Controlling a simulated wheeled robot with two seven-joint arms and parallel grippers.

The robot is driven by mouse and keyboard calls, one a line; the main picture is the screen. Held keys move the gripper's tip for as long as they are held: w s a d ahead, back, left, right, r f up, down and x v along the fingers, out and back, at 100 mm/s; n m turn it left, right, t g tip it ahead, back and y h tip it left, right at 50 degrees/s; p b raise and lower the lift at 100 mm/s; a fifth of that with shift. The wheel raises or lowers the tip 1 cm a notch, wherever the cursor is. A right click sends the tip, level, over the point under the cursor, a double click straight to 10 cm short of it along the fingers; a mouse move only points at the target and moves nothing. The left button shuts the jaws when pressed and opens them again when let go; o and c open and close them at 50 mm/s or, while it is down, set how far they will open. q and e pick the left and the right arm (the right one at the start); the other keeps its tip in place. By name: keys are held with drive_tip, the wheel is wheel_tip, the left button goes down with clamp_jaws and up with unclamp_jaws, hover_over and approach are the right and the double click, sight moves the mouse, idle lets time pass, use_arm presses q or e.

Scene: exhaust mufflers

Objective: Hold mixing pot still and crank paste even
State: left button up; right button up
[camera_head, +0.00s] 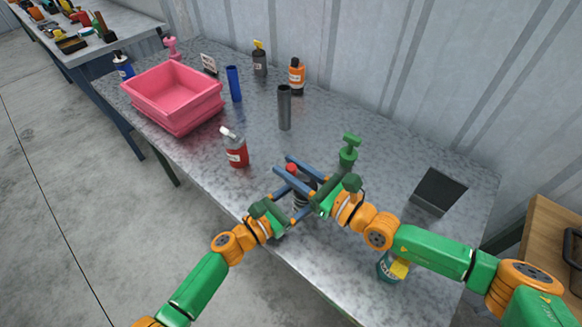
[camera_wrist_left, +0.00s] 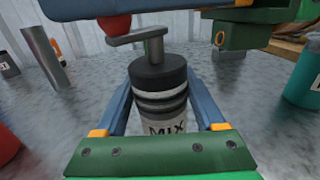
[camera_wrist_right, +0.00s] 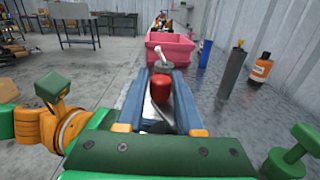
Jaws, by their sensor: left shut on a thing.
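The mixing pot (camera_wrist_left: 160,100), a dark cylinder with pale bands and a MIX label, stands upright near the table's front edge; in the head view the arms partly hide it. My left gripper (camera_head: 300,197) is shut on its sides. A grey crank (camera_wrist_left: 140,38) rises from the lid and ends in a red knob (camera_head: 291,168), also visible in the left wrist view (camera_wrist_left: 113,25). My right gripper (camera_head: 282,164) is over the pot, its fingers spread on either side of the knob. The right wrist view shows the knob (camera_wrist_right: 160,87) between them, with gaps.
A red bottle (camera_head: 237,154) stands left of the pot, and a dark grey cylinder (camera_head: 284,108) behind it. A green-handled tool (camera_head: 349,150) and a teal bottle (camera_head: 388,268) are close to my right arm. A pink bin (camera_head: 172,95) sits far left.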

drive_tip(key=shift+o, duration=1.2)
drive_tip(key=v, duration=0.7)
drive_tip(key=shift+d, duration=0.2)
drive_tip(key=shift+s, duration=0.15)
